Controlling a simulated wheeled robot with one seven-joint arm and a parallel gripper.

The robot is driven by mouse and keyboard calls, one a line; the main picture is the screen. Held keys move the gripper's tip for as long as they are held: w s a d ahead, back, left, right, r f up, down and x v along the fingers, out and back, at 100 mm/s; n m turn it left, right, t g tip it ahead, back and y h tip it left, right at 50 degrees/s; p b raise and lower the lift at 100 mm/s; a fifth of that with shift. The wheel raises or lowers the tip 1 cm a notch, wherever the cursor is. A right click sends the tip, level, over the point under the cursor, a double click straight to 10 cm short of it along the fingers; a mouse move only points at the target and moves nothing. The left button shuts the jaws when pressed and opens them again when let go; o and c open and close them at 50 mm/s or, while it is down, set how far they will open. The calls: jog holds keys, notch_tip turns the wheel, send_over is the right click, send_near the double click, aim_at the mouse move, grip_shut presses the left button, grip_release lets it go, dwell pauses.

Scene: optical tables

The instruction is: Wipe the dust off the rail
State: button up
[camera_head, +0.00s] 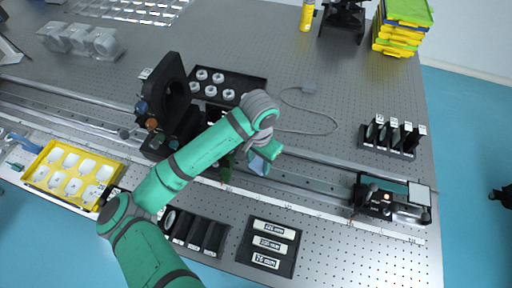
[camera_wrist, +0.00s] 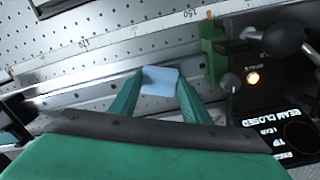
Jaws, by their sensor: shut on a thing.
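My gripper (camera_head: 264,159) is over the rail near the middle of the table, its green fingers shut on a pale blue wiping pad (camera_head: 258,166). The wrist view shows the pad (camera_wrist: 160,81) pinched between the two fingertips (camera_wrist: 157,92), over or against the rail. I cannot tell whether it touches. The long grey metal rail (camera_head: 312,185) crosses the table, and it also shows in the wrist view (camera_wrist: 88,96). My arm and the tall black mount cover parts of it. I cannot make out dust on the rail.
A tall black mount (camera_head: 175,90) stands left of my gripper. A black device (camera_head: 371,205) sits on the rail's right part. The wrist view shows a black box (camera_wrist: 275,75) with a lit orange button beside the pad. A lens rack (camera_head: 388,140) stands behind the rail.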

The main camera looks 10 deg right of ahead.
jog(key=shift+d+r, duration=0.15)
jog(key=shift+r, duration=3)
jog(key=shift+s+r, duration=0.15)
jog(key=shift+r, duration=0.5)
